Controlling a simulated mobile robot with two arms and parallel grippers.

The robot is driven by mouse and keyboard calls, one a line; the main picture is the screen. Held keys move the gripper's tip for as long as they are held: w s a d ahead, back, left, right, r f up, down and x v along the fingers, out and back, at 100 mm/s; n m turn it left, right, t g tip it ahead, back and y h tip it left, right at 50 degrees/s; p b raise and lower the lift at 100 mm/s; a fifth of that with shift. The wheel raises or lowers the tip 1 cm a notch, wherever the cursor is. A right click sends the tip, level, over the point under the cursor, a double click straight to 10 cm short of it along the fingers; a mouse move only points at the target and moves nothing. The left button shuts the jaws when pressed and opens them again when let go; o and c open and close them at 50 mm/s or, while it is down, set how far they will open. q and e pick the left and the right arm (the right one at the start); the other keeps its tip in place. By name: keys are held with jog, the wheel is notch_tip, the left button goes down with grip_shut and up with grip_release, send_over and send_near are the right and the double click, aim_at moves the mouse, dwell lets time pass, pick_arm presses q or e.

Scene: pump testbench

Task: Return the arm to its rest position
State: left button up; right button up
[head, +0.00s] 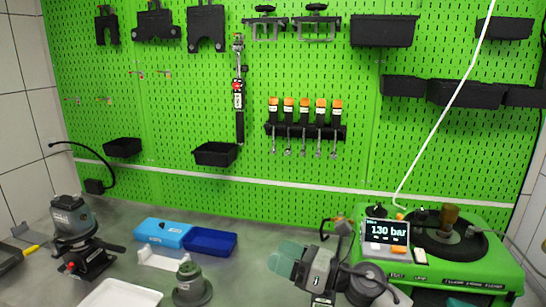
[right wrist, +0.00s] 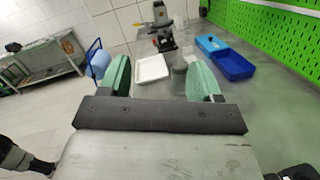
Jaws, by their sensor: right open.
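My right gripper (head: 284,262) is low in the middle of the head view, above the grey bench and left of the pump tester. In the right wrist view its two green finger pads stand wide apart, with the gripper (right wrist: 160,72) open and nothing held between them. My right arm's grey and black links show beside the tester. My left gripper is in neither view.
The green pump tester (head: 464,270) shows 130 bar. Blue boxes (head: 210,240), a white tray (head: 122,294), a grey round-based device (head: 191,286) and a black-based device (head: 75,225) stand on the bench. A green pegboard (head: 180,110) with tools rises behind.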

jog(key=s+d+f+m+t+h, duration=0.5)
jog(key=m+h, duration=0.3)
jog(key=m, duration=0.8)
jog(key=s+d+f+m+t+h, duration=0.2)
jog(key=d+f+m+t+h, duration=0.35)
jog(key=m, duration=1.05)
jog(key=s+d+f+m+g+h, duration=0.1)
jog(key=s+d+f+m+g, duration=0.3)
jog(key=s, duration=0.5)
jog(key=s+d+f+m+g+h, duration=0.1)
jog(key=s+f+m+g+h, duration=0.1)
jog(key=s+f+m+g, duration=0.45)
jog(key=s+d+f+m+g+h, duration=0.1)
jog(key=s+d+f+m+g, duration=0.2)
jog(key=s, duration=0.7)
notch_tip(320, 180, down, 26)
jog(key=s+n+g, duration=0.1)
jog(key=n+g, duration=0.1)
jog(key=s+d+f+g, duration=0.1)
jog(key=s+d+f, duration=0.1)
jog(key=s+f, duration=1.3)
jog(key=shift+s+d+f, duration=0.3)
jog(key=shift+s+d, duration=0.1)
jog(key=shift+s, duration=0.1)
